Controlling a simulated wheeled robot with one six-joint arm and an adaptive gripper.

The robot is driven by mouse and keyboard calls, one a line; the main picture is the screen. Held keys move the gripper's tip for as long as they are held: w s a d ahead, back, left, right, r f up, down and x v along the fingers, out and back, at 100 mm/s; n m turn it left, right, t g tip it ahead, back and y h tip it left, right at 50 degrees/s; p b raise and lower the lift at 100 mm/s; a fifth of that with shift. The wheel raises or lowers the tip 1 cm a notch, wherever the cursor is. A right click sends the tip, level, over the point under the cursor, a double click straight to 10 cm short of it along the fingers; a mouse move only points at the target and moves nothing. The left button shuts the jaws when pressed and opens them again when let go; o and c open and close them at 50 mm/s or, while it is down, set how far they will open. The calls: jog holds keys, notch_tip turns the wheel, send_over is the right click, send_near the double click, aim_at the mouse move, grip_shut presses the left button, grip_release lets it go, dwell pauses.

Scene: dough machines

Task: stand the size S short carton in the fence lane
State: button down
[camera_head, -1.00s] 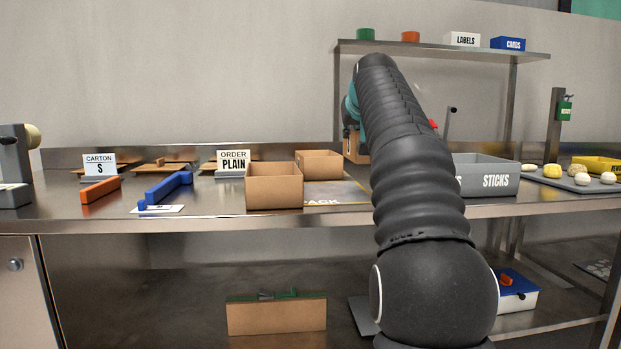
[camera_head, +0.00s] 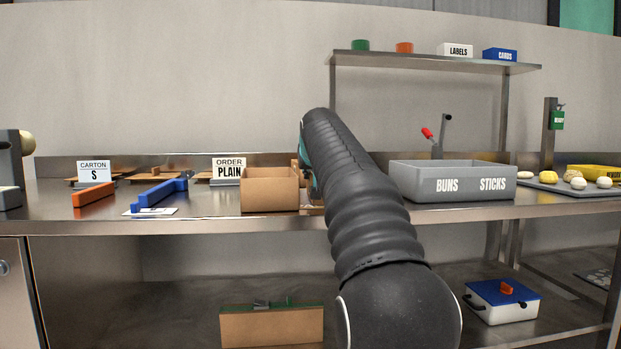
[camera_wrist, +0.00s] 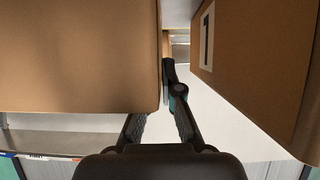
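The orange fence bar (camera_head: 94,194) and the blue fence piece (camera_head: 160,191) lie on the bench at the left, with a bare lane between them. A card reading CARTON S (camera_head: 94,172) stands behind them. An open brown carton (camera_head: 269,190) stands right of the blue piece. More brown cardboard shows beside it, mostly behind my arm. In the wrist view my gripper (camera_wrist: 160,100) is among two brown cartons: a near one at the left (camera_wrist: 80,55) and one with a white label at the right (camera_wrist: 262,70). The left carton hides part of one finger, so the grip is unclear.
The ORDER PLAIN card (camera_head: 228,168) stands behind the open carton, with flat cardboard pieces farther back. A grey BUNS and STICKS bin (camera_head: 452,182) is right of my arm. A shelf (camera_head: 435,60) runs above. A brown box (camera_head: 272,326) sits on the lower shelf.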

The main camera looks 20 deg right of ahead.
jog(key=shift+f, duration=0.15)
jog(key=c, duration=1.3)
grip_release()
jog(key=shift+s+r, duration=0.1)
jog(key=shift+r, duration=0.2)
jog(key=v, duration=1.1)
jog(key=shift+s+a+p, duration=0.2)
jog(key=shift+s+p, duration=0.1)
jog(key=shift+s, duration=0.05)
